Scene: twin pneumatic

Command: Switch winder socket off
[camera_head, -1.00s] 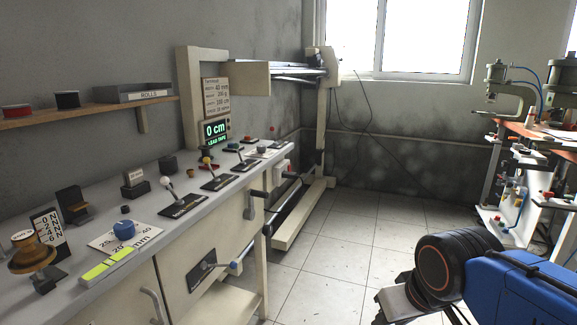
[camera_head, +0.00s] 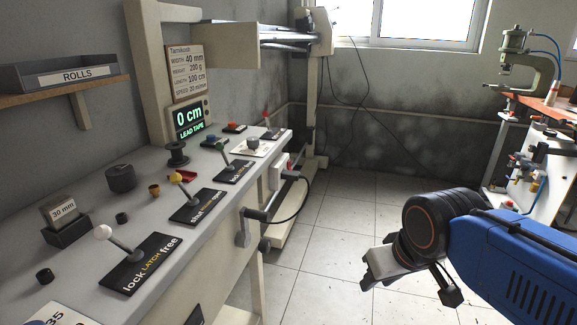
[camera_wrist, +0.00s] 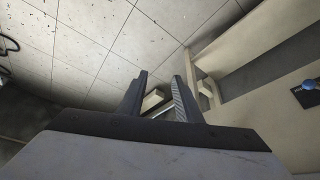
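A white socket box (camera_head: 279,172) is fixed at the far right end of the grey bench, with a dark plug (camera_head: 293,176) and a black cable hanging from it. A small reddish spot shows on the box. The position of its switch is too small to tell. My gripper (camera_head: 385,268) is in the air over the floor, to the right of the bench and nearer than the socket, touching nothing. In the wrist view my gripper (camera_wrist: 160,95) has its two fingers apart with nothing between them. I cannot make out the socket in the wrist view.
The bench (camera_head: 215,205) carries several levers and a green display (camera_head: 188,119). A crank handle (camera_head: 256,214) sticks out from its front. A blue-knobbed lever (camera_wrist: 309,86) shows in the wrist view. Tiled floor (camera_head: 335,225) is free between bench and right-hand workstation (camera_head: 525,165).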

